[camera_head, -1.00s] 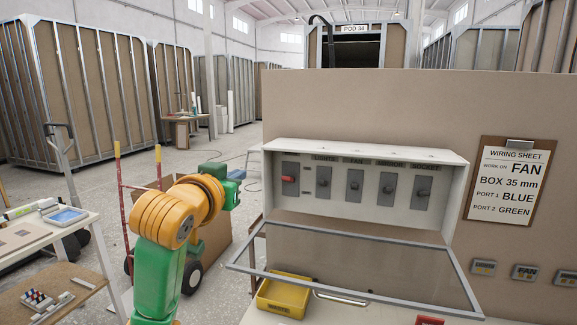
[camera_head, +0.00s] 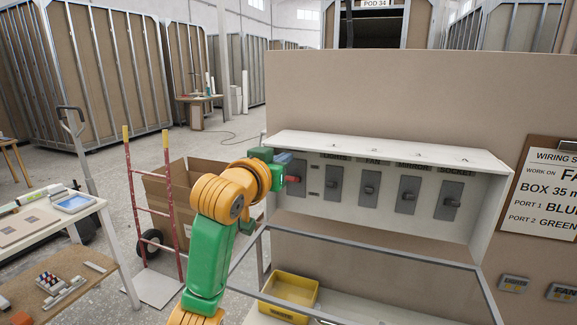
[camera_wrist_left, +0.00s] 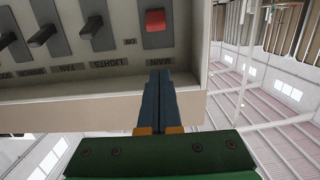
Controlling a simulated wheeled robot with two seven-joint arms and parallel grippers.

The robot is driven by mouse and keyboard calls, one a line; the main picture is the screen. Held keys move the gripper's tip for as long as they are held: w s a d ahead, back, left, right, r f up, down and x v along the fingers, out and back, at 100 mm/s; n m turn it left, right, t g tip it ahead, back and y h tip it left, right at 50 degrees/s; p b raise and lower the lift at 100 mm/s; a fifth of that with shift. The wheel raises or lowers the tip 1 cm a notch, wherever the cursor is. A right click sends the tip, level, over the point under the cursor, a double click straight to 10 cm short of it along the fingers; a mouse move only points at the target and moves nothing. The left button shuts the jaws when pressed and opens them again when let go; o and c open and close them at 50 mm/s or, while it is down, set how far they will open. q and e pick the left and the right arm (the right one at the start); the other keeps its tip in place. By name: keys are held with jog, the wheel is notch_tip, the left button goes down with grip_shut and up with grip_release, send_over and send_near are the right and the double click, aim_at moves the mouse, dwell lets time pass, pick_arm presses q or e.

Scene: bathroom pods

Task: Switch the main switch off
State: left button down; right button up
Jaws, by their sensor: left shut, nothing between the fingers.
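The main switch is a grey plate with a red handle (camera_head: 293,179) at the left end of the open switch box (camera_head: 385,225). In the left wrist view the red handle (camera_wrist_left: 155,20) shows upside down, with a MAIN label and a small ON label nearby. My left gripper (camera_head: 283,157) is shut and empty at the box's upper left, just above the red handle. In the left wrist view its fingertips (camera_wrist_left: 158,72) lie over the MAIN label, apart from the handle in the picture; the depth gap is unclear. My right gripper is not in view.
Several grey switches, such as the fan switch (camera_head: 370,186), stand in a row right of the main one. The box's clear cover (camera_head: 370,258) hangs open below. A yellow bin (camera_head: 290,292) sits on the bench under it. A red hand truck (camera_head: 150,205) stands left.

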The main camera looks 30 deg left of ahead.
aim_at(289, 179)
pick_arm(q)
jog(key=x, duration=0.1)
jog(key=p+x, duration=0.1)
jog(key=x, duration=0.1)
jog(key=shift+w+a+r+p, duration=0.1)
jog(key=shift+w+r+p, duration=0.2)
jog(key=shift+w+p, duration=0.1)
jog(key=f, duration=0.3)
jog(key=shift+s+f+p, duration=0.15)
jog(key=shift+s+p, duration=0.15)
jog(key=shift+p, duration=0.05)
jog(key=shift+s+f, duration=0.2)
jog(key=shift+f, duration=0.25)
